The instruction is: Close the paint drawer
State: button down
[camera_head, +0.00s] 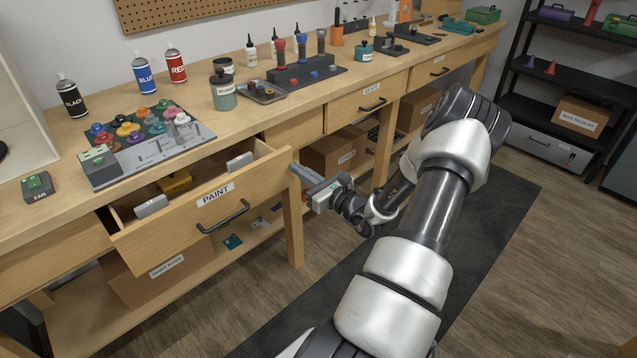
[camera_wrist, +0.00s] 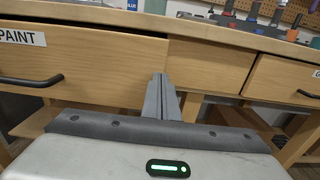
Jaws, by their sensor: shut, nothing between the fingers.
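The paint drawer (camera_head: 185,240) is a light wood drawer pulled out from the bench at the left of the head view. Its front carries a PAINT label (camera_head: 215,196) and a dark bar handle (camera_head: 224,217). My gripper (camera_head: 298,170) is shut and empty at the right end of the drawer front. In the wrist view the drawer front (camera_wrist: 100,70) fills the left, its handle (camera_wrist: 30,80) at the far left. The shut fingers (camera_wrist: 160,88) appear close to its right edge; I cannot tell whether they touch.
The bench top (camera_head: 235,130) holds spray cans, a paint rack (camera_head: 140,135) and jars above the drawer. A wooden bench leg (camera_head: 292,230) stands just below my gripper. A second drawer (camera_head: 355,108) is shut to the right. Open floor lies in front.

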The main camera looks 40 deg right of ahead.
jog(key=w, duration=0.6)
jog(key=w+b, duration=0.1)
jog(key=w, duration=0.5)
jog(key=shift+w+a+r, duration=0.2)
jog(key=shift+w, duration=0.15)
